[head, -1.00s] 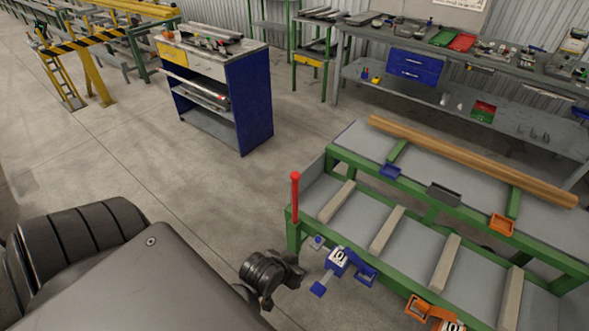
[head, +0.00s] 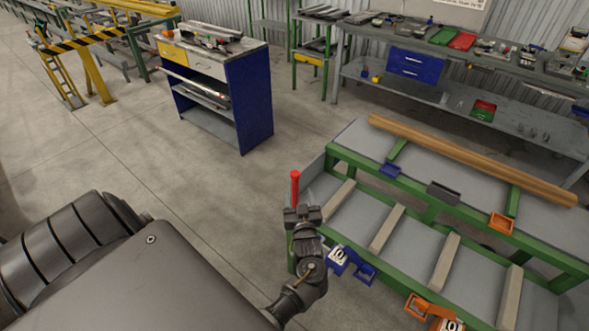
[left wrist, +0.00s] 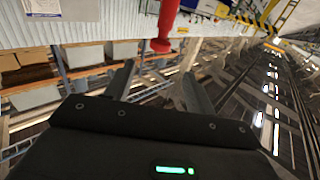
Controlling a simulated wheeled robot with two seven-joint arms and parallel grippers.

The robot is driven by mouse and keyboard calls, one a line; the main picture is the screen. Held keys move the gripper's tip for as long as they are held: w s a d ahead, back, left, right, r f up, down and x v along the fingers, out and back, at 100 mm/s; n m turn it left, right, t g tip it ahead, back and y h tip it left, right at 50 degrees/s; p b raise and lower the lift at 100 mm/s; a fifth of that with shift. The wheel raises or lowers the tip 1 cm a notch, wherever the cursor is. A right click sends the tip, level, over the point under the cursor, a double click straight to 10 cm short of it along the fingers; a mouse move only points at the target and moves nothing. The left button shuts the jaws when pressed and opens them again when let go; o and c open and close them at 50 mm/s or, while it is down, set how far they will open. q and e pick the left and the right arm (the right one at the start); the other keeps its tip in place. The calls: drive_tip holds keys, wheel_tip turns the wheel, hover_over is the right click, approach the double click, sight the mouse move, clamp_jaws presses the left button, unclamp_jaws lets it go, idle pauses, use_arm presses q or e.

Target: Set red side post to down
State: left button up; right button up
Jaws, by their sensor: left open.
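The red side post (head: 295,186) stands upright at the near left corner of the green-framed runout table (head: 380,259). Its lower part is hidden behind my left gripper (head: 303,212). The gripper is open and empty, just in front of the post in the head view, with the red top showing above it. In the left wrist view the red post (left wrist: 167,22) hangs in from the top edge, beyond the open fingers (left wrist: 158,72). I see no contact, and the exact gap is hard to tell. My right gripper is not in view.
A blue fitting (head: 362,273) and an orange fitting (head: 417,307) sit along the table's near side. A long wooden beam (head: 470,160) lies on the far side. A blue cabinet (head: 255,105) stands behind, with open floor (head: 200,200) to the left.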

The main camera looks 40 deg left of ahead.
sight(296, 178)
use_arm(q)
drive_tip(key=b+x, duration=0.4)
drive_tip(key=x, duration=0.5)
drive_tip(key=shift+w+a+f, duration=0.2)
drive_tip(key=shift+w+a+r, duration=0.15)
drive_tip(key=shift+w+a, duration=0.3)
drive_tip(key=shift+c, duration=0.4)
